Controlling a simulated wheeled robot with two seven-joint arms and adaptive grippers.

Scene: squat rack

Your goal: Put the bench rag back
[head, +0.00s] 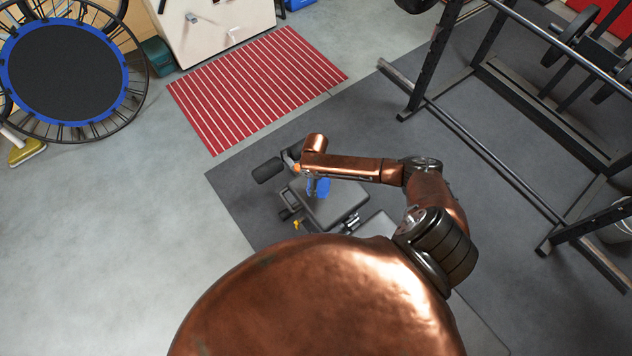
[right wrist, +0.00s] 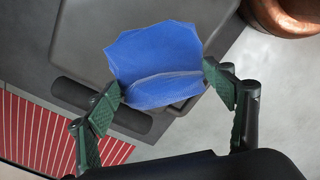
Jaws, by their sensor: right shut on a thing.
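The bench rag (right wrist: 160,65) is a blue cloth, bunched between the two green fingers of my right gripper (right wrist: 163,90) in the right wrist view. The gripper is shut on it. The grey bench pad (right wrist: 85,40) lies behind the rag; I cannot tell whether they touch. In the head view the rag (head: 322,187) shows as a small blue patch below my right arm, over the bench (head: 335,208). The right gripper is mostly hidden under the arm there. My left gripper is not in view.
A squat rack (head: 480,155) stands at the right on a dark mat (head: 235,185). A red striped rug (head: 255,88) lies beyond the bench. A small trampoline (head: 65,70) is at the upper left. Grey floor (head: 110,230) at the left is clear.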

